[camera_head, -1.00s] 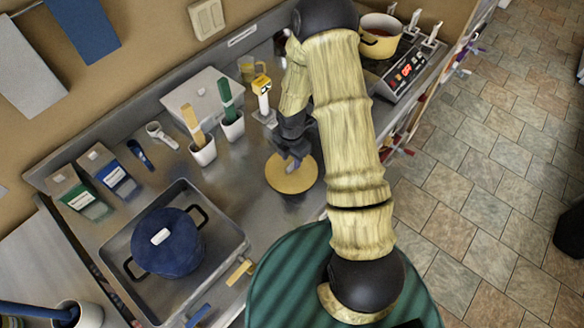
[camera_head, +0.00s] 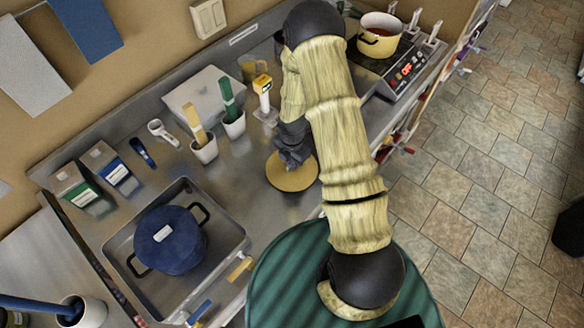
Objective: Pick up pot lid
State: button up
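A round yellow pot lid (camera_head: 283,182) lies on the steel counter near the middle of the view. My gripper (camera_head: 291,162) is right over the lid, pointing down at its middle. The fingers are dark and small here, and they hide the lid's centre and any knob. I cannot tell whether they touch the lid or are open or shut. A yellow pot (camera_head: 372,44) with reddish contents stands without a lid on the hot plate at the back right.
A blue lidded pot (camera_head: 160,245) sits in a metal tray (camera_head: 233,225) at the left. White cups with brushes (camera_head: 204,150), a yellow-topped device (camera_head: 263,92) and a white board (camera_head: 190,92) stand behind the lid. A hot plate (camera_head: 405,72) is at the right. Bare counter (camera_head: 240,180) lies left of the lid.

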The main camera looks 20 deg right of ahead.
grip_shut()
jog(key=shift+r, duration=0.1)
jog(key=shift+w+r, duration=0.15)
jog(key=shift+r, duration=0.4)
notch_tip(320, 180, up, 9)
jog(key=b, duration=0.2)
jog(key=shift+f, duration=0.15)
